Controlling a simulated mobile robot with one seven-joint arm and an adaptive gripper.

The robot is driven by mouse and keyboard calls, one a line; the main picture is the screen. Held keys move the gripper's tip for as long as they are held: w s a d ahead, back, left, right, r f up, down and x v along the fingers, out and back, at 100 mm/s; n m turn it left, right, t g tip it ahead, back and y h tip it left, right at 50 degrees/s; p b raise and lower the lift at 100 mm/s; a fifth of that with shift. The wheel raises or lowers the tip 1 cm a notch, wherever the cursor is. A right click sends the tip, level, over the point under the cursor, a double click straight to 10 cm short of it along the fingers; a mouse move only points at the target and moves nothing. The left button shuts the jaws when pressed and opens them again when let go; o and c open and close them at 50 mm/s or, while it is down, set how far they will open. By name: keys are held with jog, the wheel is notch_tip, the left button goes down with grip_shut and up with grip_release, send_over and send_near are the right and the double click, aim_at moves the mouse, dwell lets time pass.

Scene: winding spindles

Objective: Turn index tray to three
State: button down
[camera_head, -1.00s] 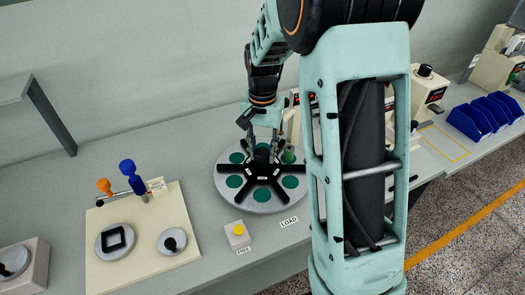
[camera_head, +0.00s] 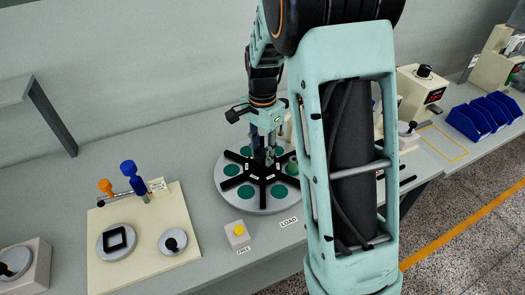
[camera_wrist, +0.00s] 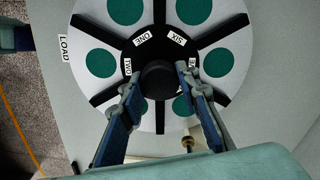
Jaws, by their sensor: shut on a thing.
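The index tray (camera_head: 226,205) is a round grey disc on the bench with green round pads between black spokes. It also shows in the wrist view (camera_wrist: 75,84). Its black centre knob (camera_wrist: 158,80) sits between the fingers of my gripper (camera_wrist: 156,77), which is shut on it. In the head view my gripper (camera_head: 268,158) reaches down onto the tray's middle. White hub labels read ONE, SIX and TWO in the wrist view; another is mostly hidden by the right finger. The LOAD label (camera_wrist: 65,47) lies outside the rim, nearest the side with TWO and ONE.
A small box with a yellow button (camera_head: 239,230) stands in front of the tray. A cream board (camera_head: 142,262) with round fixtures and orange and blue knobs is at the left. Blue bins (camera_head: 480,118) stand at the far right.

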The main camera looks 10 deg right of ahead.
jog(key=shift+r+m+p, duration=0.15)
jog(key=shift+m+p, duration=1.05)
jog(key=shift+m, duration=2.1)
jog(key=shift+m+p, duration=1.6)
jog(key=shift+m, duration=1.1)
jog(key=shift+m+p, duration=0.3)
jog(key=shift+m, duration=0.3)
jog(key=c, duration=1.4)
grip_release()
jog(key=shift+c, duration=0.2)
notch_tip(320, 180, up, 12)
